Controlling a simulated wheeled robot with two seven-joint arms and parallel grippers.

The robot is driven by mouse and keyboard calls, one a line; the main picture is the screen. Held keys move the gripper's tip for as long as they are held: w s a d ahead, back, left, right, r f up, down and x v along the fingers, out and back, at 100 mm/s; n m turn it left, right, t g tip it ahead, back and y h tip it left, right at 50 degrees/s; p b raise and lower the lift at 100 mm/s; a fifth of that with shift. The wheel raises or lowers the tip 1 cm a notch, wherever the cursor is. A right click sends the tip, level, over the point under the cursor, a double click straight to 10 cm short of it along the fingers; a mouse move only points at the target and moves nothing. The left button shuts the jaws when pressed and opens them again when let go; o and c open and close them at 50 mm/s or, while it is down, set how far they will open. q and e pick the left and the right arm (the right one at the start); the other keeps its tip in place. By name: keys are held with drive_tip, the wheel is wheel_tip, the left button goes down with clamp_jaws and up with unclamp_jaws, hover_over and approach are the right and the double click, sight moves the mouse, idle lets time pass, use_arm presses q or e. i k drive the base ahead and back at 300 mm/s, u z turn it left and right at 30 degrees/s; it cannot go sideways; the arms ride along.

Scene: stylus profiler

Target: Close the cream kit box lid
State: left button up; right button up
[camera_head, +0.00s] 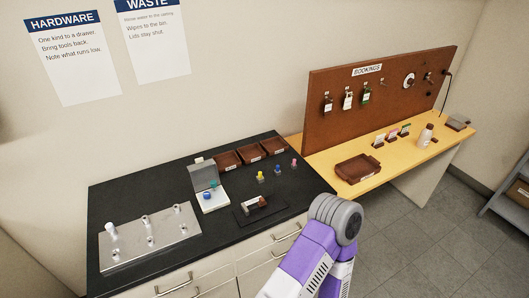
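The cream kit box (217,204) sits on the black worktop, left of the picture's middle. Its grey lid (204,177) stands up open at the back edge of the box. Small blue and green round pieces (207,195) show in or over the base. Neither gripper is in view. A bent purple and grey arm of mine rises from the bottom edge, right of the box and apart from it; its hand is out of the picture.
A metal plate with posts (129,250) lies to the left. A wooden bench (325,155) with a pegboard adjoins on the right.

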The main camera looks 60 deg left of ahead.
sight(199, 160)
drive_tip(key=z, duration=0.35)
drive_tip(key=k, duration=1)
drive_tip(key=u, duration=1.1)
